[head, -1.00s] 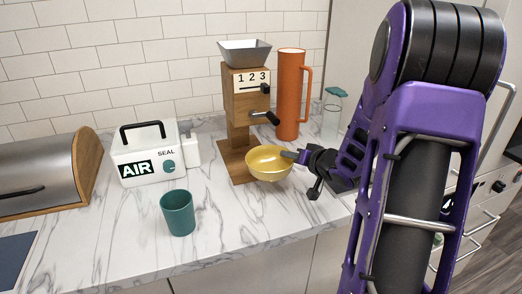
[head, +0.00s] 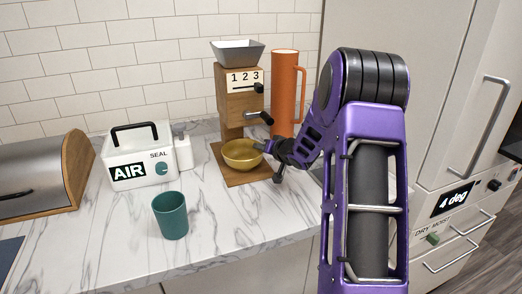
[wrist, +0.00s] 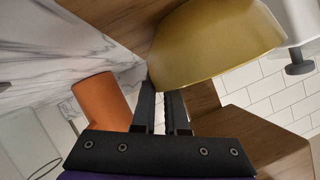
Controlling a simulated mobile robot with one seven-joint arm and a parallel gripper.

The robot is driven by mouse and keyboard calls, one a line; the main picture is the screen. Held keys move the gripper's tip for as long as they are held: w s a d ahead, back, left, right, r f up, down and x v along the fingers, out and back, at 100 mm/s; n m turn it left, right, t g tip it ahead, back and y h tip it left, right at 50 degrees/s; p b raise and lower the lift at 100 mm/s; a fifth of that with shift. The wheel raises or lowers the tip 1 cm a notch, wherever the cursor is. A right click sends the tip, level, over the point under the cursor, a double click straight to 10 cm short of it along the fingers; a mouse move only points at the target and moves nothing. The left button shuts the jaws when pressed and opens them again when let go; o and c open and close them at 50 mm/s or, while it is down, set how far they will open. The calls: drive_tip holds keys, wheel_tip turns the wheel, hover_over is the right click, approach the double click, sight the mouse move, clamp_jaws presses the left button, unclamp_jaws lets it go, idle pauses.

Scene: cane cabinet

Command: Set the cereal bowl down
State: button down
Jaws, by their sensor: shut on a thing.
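The yellow cereal bowl (head: 242,154) is upright over the wooden base (head: 246,178) of the cereal dispenser (head: 239,96), below its black crank. My gripper (head: 268,147) is shut on the bowl's right rim in the head view. In the wrist view the bowl (wrist: 215,42) fills the top middle, and my gripper's fingers (wrist: 160,95) close on its edge. I cannot tell for sure whether the bowl's underside touches the wooden base.
A teal cup (head: 170,215) stands in front on the marble counter (head: 120,235). A white AIR sealer box (head: 140,155) and a bread bin (head: 45,175) are at left. An orange pitcher (head: 284,95) stands close behind my gripper.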

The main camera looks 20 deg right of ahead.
drive_tip(key=shift+r, duration=0.1)
drive_tip(key=c, duration=1.4)
unclamp_jaws()
drive_tip(key=o, duration=0.5)
drive_tip(key=shift+c, duration=0.2)
drive_tip(key=shift+s+d+r, duration=0.1)
drive_tip(key=shift+s+r, duration=0.1)
drive_tip(key=shift+s, duration=0.15)
drive_tip(key=p+v, duration=0.1)
drive_tip(key=v, duration=1)
drive_tip(key=shift+s+p, duration=0.2)
drive_tip(key=shift+p, duration=0.2)
drive_tip(key=shift+d, duration=0.15)
